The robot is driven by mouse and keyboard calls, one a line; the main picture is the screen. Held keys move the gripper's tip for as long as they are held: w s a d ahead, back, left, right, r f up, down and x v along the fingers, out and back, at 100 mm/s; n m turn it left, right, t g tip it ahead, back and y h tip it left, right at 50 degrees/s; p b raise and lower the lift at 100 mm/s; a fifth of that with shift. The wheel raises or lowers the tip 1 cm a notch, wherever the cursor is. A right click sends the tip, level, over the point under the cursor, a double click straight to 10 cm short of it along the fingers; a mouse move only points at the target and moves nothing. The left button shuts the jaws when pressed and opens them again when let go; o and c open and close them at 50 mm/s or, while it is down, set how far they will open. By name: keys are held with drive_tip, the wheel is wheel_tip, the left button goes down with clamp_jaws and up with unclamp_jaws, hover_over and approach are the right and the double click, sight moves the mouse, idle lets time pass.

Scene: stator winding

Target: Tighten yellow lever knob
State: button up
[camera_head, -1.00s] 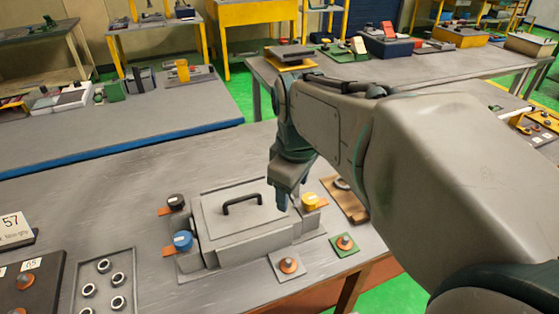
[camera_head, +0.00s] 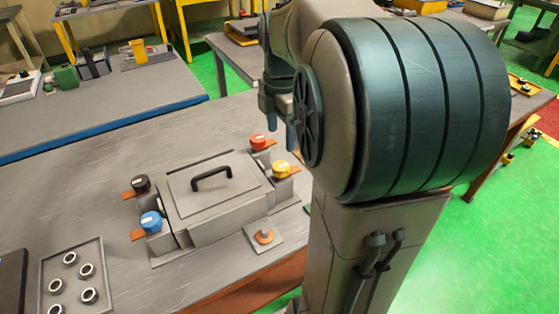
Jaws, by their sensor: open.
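The yellow lever knob (camera_head: 281,170) sits at the right end of the grey box-shaped fixture (camera_head: 213,240), with an orange lever tab beside it. A red knob (camera_head: 259,142) is just behind it. A black knob (camera_head: 141,184) and a blue knob (camera_head: 151,222) are at the fixture's left end. My gripper (camera_head: 283,128) points down, open and empty, above and behind the yellow knob and apart from it in the picture. My arm hides part of the gripper's right side.
A black handle (camera_head: 212,177) stands up from the fixture's lid. A small plate with an orange button (camera_head: 264,236) lies in front. A tray of metal rings (camera_head: 100,265) is at the front left.

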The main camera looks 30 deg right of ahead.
sight(281, 166)
wheel_tip(281, 166, down, 10)
drive_tip(key=shift+r, duration=0.15)
drive_tip(key=c, duration=1)
